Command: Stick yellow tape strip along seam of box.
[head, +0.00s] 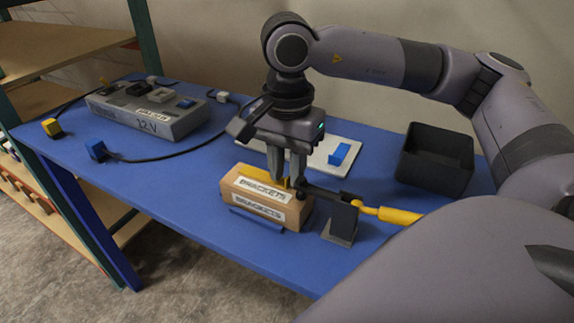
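A brown cardboard box (238,192) with "BRACKETS" labels sits on the blue table, near the front edge. A yellow strip (258,175) shows along its top, partly hidden behind my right gripper. My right gripper (287,181) points straight down over the right part of the box top, its fingertips at or just above the surface. The two fingers are close together with a narrow gap, and a bit of yellow shows at the tips. I cannot tell whether they grip the strip. My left gripper is not in view.
A black clamp-like post (341,221) with a yellow handle (390,214) stands against the box's right end. Behind are a white board (322,160) with a blue block, a black bin (434,160) and a grey 12 V console (150,117) with cables. Shelves stand left.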

